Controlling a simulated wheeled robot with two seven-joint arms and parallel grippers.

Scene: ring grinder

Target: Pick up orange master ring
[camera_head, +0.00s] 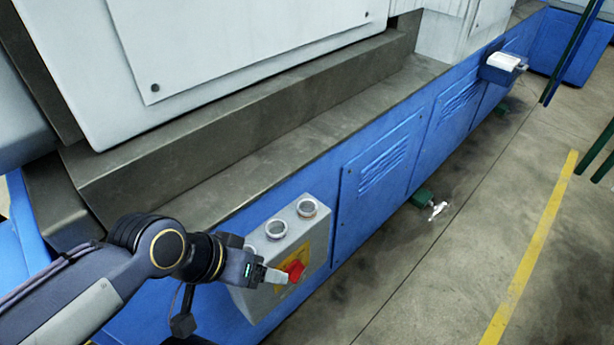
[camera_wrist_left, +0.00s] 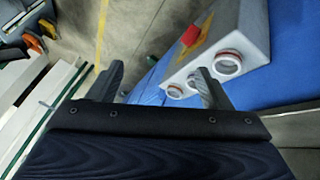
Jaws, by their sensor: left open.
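A grey control box (camera_head: 318,240) on the blue machine side carries ring-shaped pieces on its top. Two rings, one nearer the machine's right end (camera_head: 307,207) and one beside it (camera_head: 276,229), show in the head view. In the left wrist view three rings stand in a row: a large one (camera_wrist_left: 228,62), a middle one (camera_wrist_left: 197,76) and a small one (camera_wrist_left: 175,91). Reddish-orange tints show on the large and small rims; I cannot tell which is the orange master ring. My left gripper (camera_head: 270,273) is open and empty beside the box; its fingers (camera_wrist_left: 160,86) are apart, one overlapping the middle ring in view.
A red knob (camera_head: 293,270) on a yellow plate sits on the box front, close to my left gripper. The grey ledge (camera_head: 250,170) and white machine panel rise behind.

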